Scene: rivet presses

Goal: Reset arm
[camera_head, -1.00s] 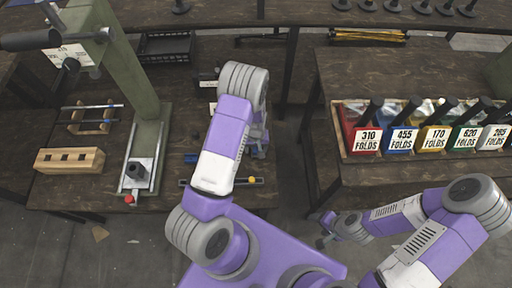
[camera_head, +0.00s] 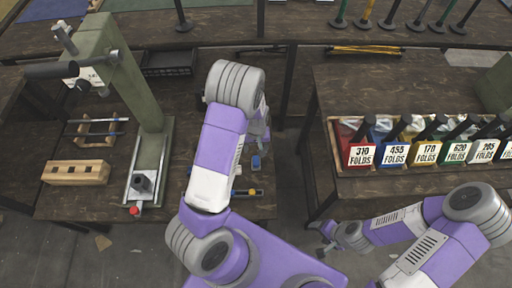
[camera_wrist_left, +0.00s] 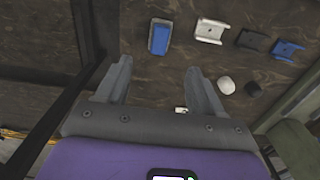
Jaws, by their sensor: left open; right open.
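My left arm reaches up over the left workbench (camera_head: 100,205) in the head view, and its forearm hides most of its hand. In the left wrist view my left gripper (camera_wrist_left: 158,78) is open, with nothing between its fingers. A blue part in a grey holder (camera_wrist_left: 160,38) lies on the bench beyond the fingertips. My right gripper (camera_head: 326,246) is low in the head view, empty, over the floor in front of the right bench; it is open, though its jaws are small there.
A green press (camera_head: 150,110) and a wooden block with holes (camera_head: 76,172) stand on the left bench. Colored bins with number cards (camera_head: 361,155) line the right bench (camera_head: 350,195). A white clip-shaped part (camera_wrist_left: 209,31) and blue part (camera_wrist_left: 287,48) lie near my left gripper.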

